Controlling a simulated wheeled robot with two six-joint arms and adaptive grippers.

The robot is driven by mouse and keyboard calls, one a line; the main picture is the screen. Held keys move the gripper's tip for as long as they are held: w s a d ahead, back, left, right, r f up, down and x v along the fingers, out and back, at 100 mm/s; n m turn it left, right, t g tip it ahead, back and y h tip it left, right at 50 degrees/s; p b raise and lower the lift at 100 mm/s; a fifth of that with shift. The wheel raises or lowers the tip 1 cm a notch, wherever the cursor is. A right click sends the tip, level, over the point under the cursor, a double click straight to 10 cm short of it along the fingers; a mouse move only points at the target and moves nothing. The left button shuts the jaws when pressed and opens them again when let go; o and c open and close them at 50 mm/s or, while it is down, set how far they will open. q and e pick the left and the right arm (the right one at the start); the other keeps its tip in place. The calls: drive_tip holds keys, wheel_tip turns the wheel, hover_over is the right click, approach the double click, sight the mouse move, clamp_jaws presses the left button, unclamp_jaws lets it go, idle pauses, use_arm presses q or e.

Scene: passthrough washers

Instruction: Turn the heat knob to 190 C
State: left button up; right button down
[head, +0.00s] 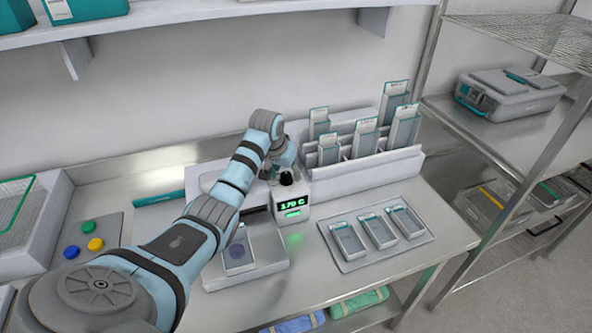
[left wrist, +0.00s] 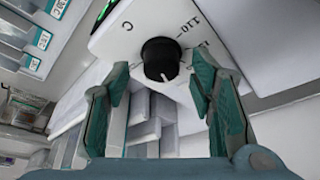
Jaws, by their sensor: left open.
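A black heat knob (head: 286,178) sits on the white sealing machine, above a green-lit display (head: 293,205) that seems to read 179 C. In the left wrist view the round knob (left wrist: 160,58) sits on a white dial plate (left wrist: 125,38) with printed marks, a "C" and the number 110; other numbers are cut off or hidden. My left gripper (left wrist: 160,70) is open, with one teal finger on each side of the knob. Gaps show between the fingers and the knob. My right gripper is in neither view.
A pouch (head: 238,252) lies on the machine's front plate. A tray (head: 355,264) with several small boxes lies to the right. A white rack (head: 385,168) of upright pouches stands behind it. Coloured buttons (head: 95,244) are at left; metal shelving (head: 500,165) stands at right.

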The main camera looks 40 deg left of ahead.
use_arm(q)
drive_tip(key=shift+w+a+f, duration=0.1)
drive_tip(key=shift+w+f, duration=0.3)
drive_tip(key=shift+f, duration=0.1)
drive_tip(key=shift+w, duration=0.1)
drive_tip(key=shift+s+r, duration=0.25)
drive_tip(key=shift+s, duration=0.25)
drive_tip(key=shift+c, duration=0.6)
drive_tip(key=shift+s+r, duration=0.1)
drive_tip(key=shift+s, duration=0.1)
drive_tip(key=c, duration=1)
drive_tip(key=shift+c, duration=0.2)
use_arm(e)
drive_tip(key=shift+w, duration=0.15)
